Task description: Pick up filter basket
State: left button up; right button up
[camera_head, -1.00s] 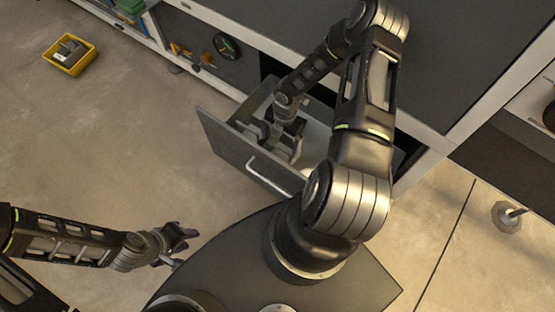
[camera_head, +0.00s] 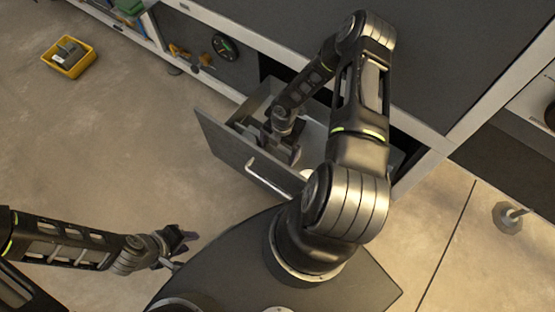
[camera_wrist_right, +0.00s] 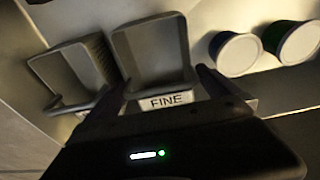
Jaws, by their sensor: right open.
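In the right wrist view, a grey filter basket (camera_wrist_right: 150,48) with a label reading "FINE" lies in the drawer in front of my right gripper (camera_wrist_right: 167,80). The gripper is open, its fingers at either side of the basket's labelled end; I cannot tell if they touch it. A second grey basket (camera_wrist_right: 72,72) lies to its left. In the head view my right gripper (camera_head: 283,148) is down inside the open drawer (camera_head: 225,150), and the arm hides much of it. My left gripper (camera_head: 182,246) is away from the drawer, above the floor; its jaw opening is unclear.
Two white-topped round containers, one blue (camera_wrist_right: 233,54) and one green (camera_wrist_right: 296,42), are right of the baskets. The drawer front has a metal handle (camera_head: 268,180). A yellow bin (camera_head: 70,57) sits on the floor at upper left.

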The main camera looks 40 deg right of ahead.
jog(key=f, duration=0.3)
jog(key=shift+a+f, duration=0.1)
jog(key=shift+a, duration=0.15)
jog(key=c, duration=1.4)
